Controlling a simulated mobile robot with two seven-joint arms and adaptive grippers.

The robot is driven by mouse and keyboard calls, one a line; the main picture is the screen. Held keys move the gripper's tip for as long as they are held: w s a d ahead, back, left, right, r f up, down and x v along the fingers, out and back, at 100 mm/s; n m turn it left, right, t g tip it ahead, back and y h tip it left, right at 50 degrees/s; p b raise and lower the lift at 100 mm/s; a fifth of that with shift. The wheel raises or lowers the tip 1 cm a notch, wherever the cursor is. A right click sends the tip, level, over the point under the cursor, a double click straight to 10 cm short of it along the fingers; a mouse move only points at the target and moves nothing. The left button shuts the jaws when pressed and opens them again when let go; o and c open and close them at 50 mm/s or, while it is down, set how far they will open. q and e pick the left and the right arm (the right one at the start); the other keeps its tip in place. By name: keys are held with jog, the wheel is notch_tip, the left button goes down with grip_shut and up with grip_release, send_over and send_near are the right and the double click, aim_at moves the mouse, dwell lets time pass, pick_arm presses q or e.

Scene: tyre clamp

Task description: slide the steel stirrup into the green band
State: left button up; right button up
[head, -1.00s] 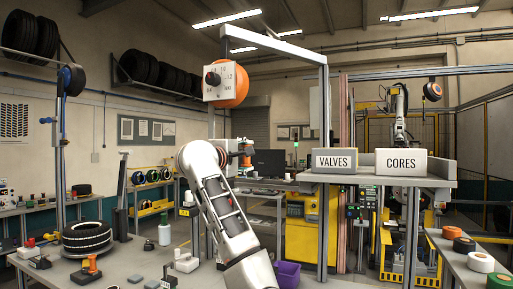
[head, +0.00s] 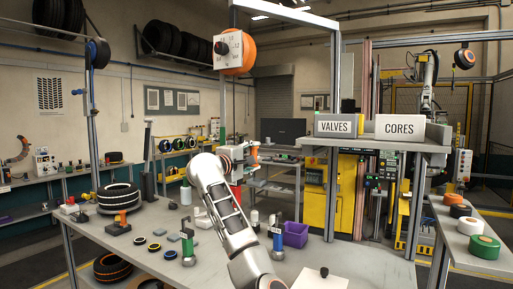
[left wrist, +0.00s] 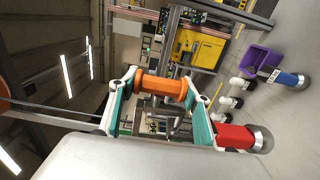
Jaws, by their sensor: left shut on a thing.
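My left gripper (head: 243,156) is shut on an orange handle (left wrist: 160,87), raised above the bench. Grey steel prongs, seemingly the steel stirrup (left wrist: 166,118), show beyond the handle between the teal fingers in the left wrist view. The green band (head: 187,243) is on a small post with a round steel foot, upright on the bench, left of my forearm in the head view. It is well apart from the gripper. I cannot make out the green band in the left wrist view. My right gripper is in neither view.
Similar posts carry a red band (left wrist: 233,136), close by the gripper in the left wrist view, and a blue band (head: 277,240). A purple bin (head: 296,234) stands behind the blue one. Dark rings (head: 154,247) and a tyre (head: 119,197) lie on the left.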

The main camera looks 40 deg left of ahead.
pick_arm(q)
jog(key=shift+f, duration=1.05)
jog(key=o, duration=1.6)
jog(key=shift+w, duration=0.15)
jog(key=shift+s, duration=0.35)
jog(key=v, duration=1.1)
jog(key=shift+s, duration=0.2)
